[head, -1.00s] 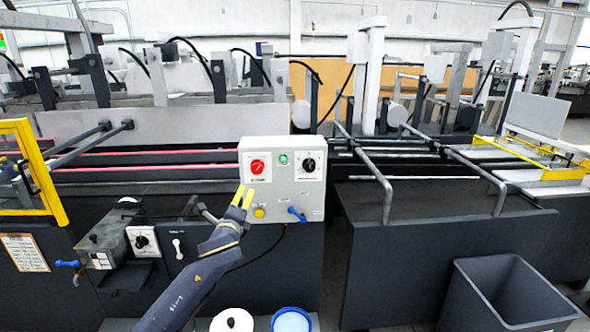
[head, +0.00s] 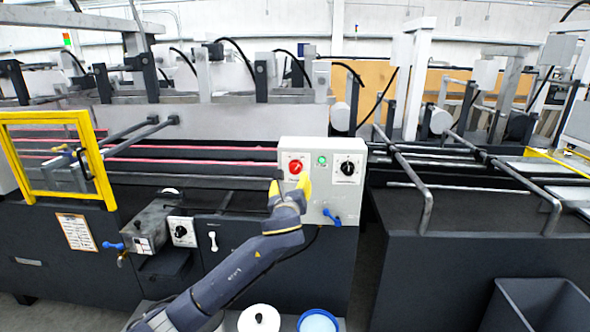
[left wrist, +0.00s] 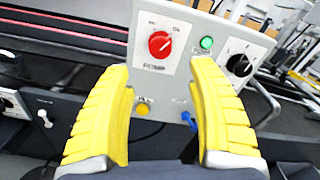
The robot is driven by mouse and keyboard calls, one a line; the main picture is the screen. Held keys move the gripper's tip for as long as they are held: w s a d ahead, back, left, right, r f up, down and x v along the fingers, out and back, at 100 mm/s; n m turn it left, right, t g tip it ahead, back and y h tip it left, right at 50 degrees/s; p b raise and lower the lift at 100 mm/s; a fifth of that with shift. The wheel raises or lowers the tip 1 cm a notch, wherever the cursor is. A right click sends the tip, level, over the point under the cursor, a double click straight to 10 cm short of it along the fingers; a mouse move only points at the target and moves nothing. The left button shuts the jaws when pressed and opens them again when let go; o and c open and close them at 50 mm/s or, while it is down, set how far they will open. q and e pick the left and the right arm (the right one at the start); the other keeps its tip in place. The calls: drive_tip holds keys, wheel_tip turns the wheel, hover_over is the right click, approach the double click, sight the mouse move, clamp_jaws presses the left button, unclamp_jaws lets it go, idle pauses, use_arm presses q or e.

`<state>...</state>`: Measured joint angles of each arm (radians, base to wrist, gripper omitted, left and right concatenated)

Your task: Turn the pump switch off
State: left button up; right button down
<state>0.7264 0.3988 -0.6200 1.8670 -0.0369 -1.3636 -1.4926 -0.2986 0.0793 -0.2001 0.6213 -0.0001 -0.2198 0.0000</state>
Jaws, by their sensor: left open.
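The pump switch is a red rotary knob (head: 295,167) on a white plate at the upper left of the grey control box (head: 322,205). In the left wrist view the red knob (left wrist: 160,44) sits above a label that appears to read PUMP, with its pointer tilted to the upper right. My left gripper (head: 289,187) has yellow fingers and is in front of the box, just below the knob. In the left wrist view the fingers (left wrist: 164,85) are spread apart with nothing between them, and the knob shows beyond their tips. My right gripper is not in view.
The box also carries a green button (head: 322,160), a black rotary knob (head: 348,168) and a blue lever (head: 332,217). A yellow button (left wrist: 142,108) shows between the fingers. A yellow guard frame (head: 98,165) stands at left; a grey bin (head: 535,305) stands at lower right.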

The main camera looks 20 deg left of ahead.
sight(295, 169)
use_arm(q)
drive_tip(key=x, duration=1.1)
drive_tip(key=shift+w, duration=0.3)
clamp_jaws()
